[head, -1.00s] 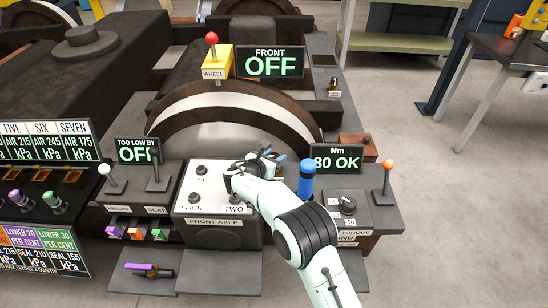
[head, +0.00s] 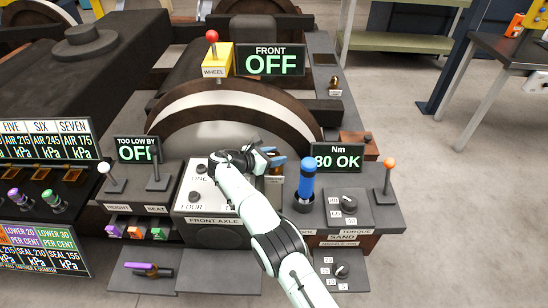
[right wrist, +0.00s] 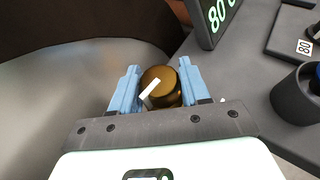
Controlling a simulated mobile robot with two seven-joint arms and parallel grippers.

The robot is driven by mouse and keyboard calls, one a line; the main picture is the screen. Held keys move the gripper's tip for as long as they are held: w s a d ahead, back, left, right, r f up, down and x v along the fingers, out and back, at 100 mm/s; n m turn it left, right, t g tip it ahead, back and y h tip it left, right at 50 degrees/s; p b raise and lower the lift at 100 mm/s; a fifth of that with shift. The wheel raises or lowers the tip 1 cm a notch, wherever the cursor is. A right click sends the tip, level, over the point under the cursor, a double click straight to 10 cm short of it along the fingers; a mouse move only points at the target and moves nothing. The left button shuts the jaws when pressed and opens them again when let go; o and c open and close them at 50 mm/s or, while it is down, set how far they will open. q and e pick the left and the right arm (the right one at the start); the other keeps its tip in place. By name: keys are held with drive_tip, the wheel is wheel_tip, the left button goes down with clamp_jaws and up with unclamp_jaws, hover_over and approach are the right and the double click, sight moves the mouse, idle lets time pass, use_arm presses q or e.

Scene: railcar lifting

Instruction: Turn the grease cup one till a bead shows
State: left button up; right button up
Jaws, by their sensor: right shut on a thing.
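The grease cup (right wrist: 160,88) is a round brass cap with a white stripe across its top, seen in the right wrist view. The stripe runs slantwise. My right gripper (right wrist: 158,90) has its two blue fingers on either side of the cup and is shut on it. I see no bead at the cup. My left gripper is not in view.
The front axle panel (head: 207,210) with its knobs lies partly under my right arm. A blue-handled tool (head: 307,178) stands in a dark holder right of my gripper, near the Nm display (head: 336,157) reading 80 OK. An orange-knobbed lever (head: 388,175) stands farther right.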

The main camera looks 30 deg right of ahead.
drive_tip(key=shift+r, duration=0.1)
drive_tip(key=o, duration=1)
drive_tip(key=shift+a, duration=0.1)
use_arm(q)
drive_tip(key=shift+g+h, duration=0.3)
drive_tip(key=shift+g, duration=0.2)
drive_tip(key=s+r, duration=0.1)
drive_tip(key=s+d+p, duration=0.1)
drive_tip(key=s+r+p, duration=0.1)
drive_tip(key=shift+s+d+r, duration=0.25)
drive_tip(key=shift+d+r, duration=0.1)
use_arm(e)
drive_tip(key=v, duration=1.3)
